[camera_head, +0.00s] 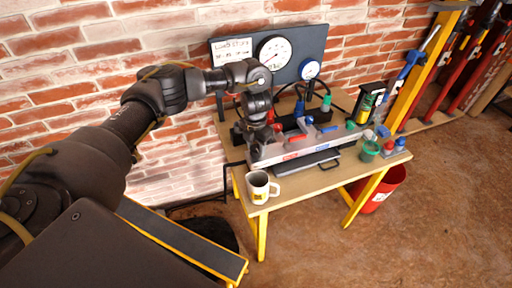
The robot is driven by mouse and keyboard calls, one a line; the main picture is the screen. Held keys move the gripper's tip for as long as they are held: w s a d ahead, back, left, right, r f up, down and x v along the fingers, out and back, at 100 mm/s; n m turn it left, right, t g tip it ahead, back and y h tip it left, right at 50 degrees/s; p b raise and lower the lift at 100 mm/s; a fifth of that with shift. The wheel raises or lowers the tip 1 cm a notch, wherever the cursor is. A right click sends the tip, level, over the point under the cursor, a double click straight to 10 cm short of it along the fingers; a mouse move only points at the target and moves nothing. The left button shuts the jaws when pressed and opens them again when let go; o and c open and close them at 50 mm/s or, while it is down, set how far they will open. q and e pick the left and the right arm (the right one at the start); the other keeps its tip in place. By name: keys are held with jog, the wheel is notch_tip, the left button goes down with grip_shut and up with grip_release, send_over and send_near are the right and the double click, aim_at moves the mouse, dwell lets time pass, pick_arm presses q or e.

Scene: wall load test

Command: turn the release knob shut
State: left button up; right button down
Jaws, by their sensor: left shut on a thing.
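My left arm reaches in from the left, and its left gripper (256,146) points down at the left end of the grey metal pump unit (318,140) on the bench. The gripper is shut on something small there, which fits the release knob. The knob itself is hidden by the dark gripper, so its turn position cannot be seen. A small red part (277,128) shows just right of the gripper. My right gripper is not in view.
A white mug (257,189) stands on the wooden bench (312,185) just below the gripper. A dark gauge panel (293,47) stands behind. A green cup (369,150) and bottle (366,104) stand to the right. A red bucket (387,186) is on the floor.

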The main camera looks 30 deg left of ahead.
aim_at(256, 148)
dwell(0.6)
pick_arm(q)
jog(key=o, duration=1)
notch_tip(256, 148, up, 11)
jog(key=shift+a+f, duration=0.1)
